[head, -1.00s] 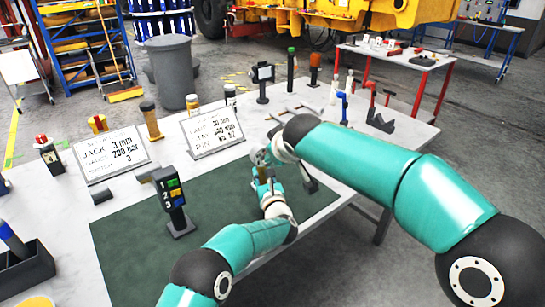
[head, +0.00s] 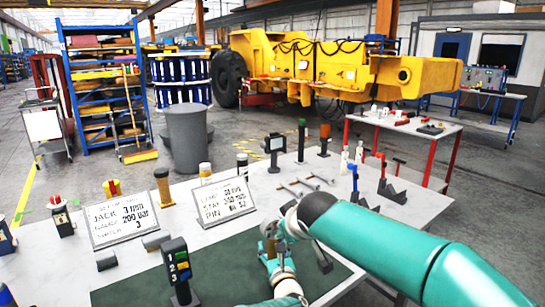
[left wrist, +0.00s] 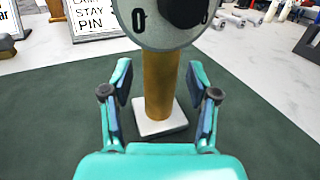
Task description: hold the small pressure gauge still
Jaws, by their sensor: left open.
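In the left wrist view the small pressure gauge stands upright, with a round grey head (left wrist: 150,39), a brass stem (left wrist: 160,90) and a pale square base (left wrist: 160,127) on the green mat (left wrist: 50,120). Its top is cut off by the picture edge. My left gripper (left wrist: 160,72) is open, one finger on each side of the stem, with gaps visible. In the head view my left gripper (head: 270,246) is near the mat's far edge, and the gauge is mostly hidden there by my arms. My right arm reaches in from the right; its gripper's jaws cannot be made out.
Two lettered signs (head: 122,219) (head: 223,201) stand behind the mat. A dark post with numbered coloured buttons (head: 178,268) stands left of my left gripper. Tools (head: 306,183) lie behind my arms. A red-legged table (head: 404,124) stands beyond.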

